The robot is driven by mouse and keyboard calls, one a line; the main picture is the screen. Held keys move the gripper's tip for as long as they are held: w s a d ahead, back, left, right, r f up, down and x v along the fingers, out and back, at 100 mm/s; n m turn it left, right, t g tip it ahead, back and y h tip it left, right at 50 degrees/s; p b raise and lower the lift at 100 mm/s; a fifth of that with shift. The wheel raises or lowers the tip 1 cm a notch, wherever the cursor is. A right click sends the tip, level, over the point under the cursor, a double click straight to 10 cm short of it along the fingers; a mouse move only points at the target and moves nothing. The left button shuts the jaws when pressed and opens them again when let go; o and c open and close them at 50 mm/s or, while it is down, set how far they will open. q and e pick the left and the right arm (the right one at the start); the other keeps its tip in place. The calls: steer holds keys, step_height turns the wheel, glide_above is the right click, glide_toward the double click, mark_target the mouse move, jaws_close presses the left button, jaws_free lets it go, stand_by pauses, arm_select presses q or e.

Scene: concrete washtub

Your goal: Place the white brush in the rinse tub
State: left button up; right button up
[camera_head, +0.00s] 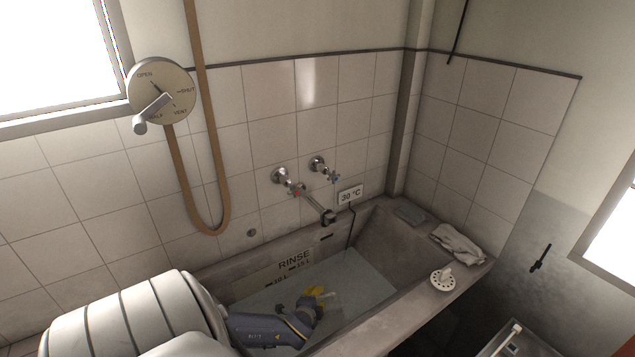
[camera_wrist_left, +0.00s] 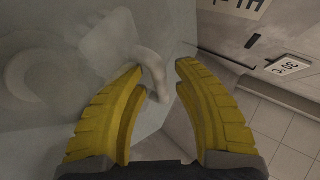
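The rinse tub (camera_head: 398,283) is a grey concrete basin marked RINSE, with pale water in it. My left gripper (camera_head: 318,290) has yellow fingers and reaches down into the tub, close to the water. In the left wrist view its fingers (camera_wrist_left: 158,75) stand apart with a gap between the tips. A pale object that looks like the white brush (camera_wrist_left: 152,72) lies just beyond the fingertips, near the left one. It shows as a small pale piece beside the gripper in the head view (camera_head: 328,295). Whether it touches a finger is unclear. My right gripper is out of view.
A round white piece with holes and a knob (camera_head: 443,280) sits on the tub's front right rim. A folded cloth (camera_head: 458,244) and a grey block (camera_head: 411,214) lie on the right rim.

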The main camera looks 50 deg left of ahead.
arm_select(q)
steer(key=shift+s+d+r, duration=0.3)
steer(key=shift+s+r, duration=0.05)
steer(key=shift+s, duration=0.15)
steer(key=shift+v, duration=2.15)
steer(key=shift+r, duration=0.1)
steer(key=shift+x, duration=2.85)
steer(key=shift+r, duration=0.65)
steer(key=shift+s, duration=0.1)
